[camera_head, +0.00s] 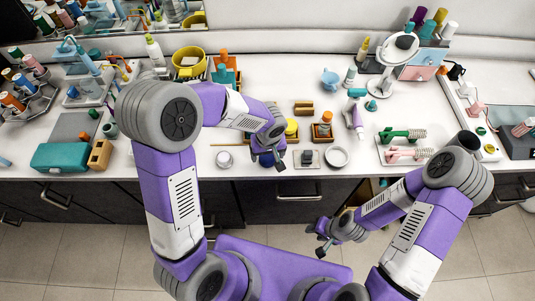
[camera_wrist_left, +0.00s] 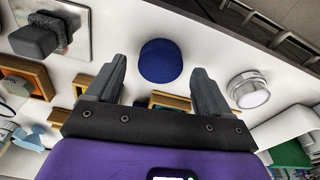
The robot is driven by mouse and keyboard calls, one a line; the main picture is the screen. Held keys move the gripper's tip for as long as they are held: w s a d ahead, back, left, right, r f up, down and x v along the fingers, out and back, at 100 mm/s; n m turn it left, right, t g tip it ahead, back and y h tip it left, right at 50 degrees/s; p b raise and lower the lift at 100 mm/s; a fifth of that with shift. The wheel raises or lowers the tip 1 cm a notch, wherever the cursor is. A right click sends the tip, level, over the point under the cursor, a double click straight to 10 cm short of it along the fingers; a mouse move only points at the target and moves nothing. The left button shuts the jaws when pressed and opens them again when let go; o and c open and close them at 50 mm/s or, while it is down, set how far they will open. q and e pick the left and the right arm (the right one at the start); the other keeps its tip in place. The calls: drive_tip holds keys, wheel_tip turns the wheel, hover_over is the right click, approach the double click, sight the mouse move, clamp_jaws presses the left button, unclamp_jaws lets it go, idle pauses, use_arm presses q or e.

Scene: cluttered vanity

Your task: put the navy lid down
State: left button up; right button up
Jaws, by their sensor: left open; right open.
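The navy lid (camera_wrist_left: 160,60) sits on the white counter in the left wrist view, between and just beyond my left fingertips. In the head view the navy lid (camera_head: 266,159) is partly hidden by my left gripper (camera_head: 275,155). My left gripper is open, and it also shows in the left wrist view (camera_wrist_left: 159,72) with a finger on each side of the lid and a visible gap to each. My right gripper (camera_head: 325,244) is open and empty, low in front of the counter's front edge.
A small silver-rimmed jar (camera_head: 224,159) stands left of the lid. A dark block on a pale plate (camera_head: 306,158) and a white round dish (camera_head: 337,157) stand to the right. Wooden boxes (camera_head: 322,134) are behind.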

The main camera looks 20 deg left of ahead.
sight(268, 163)
use_arm(q)
wheel_tip(268, 163, up, 10)
drive_tip(key=s+p, duration=0.1)
drive_tip(key=shift+s+d+r+p, duration=0.15)
drive_tip(key=shift+d+r+p, duration=0.1)
drive_tip(key=shift+p, duration=0.1)
use_arm(e)
wheel_tip(268, 163, up, 2)
drive_tip(key=shift+r, duration=0.1)
use_arm(q)
drive_tip(key=shift+f, duration=0.1)
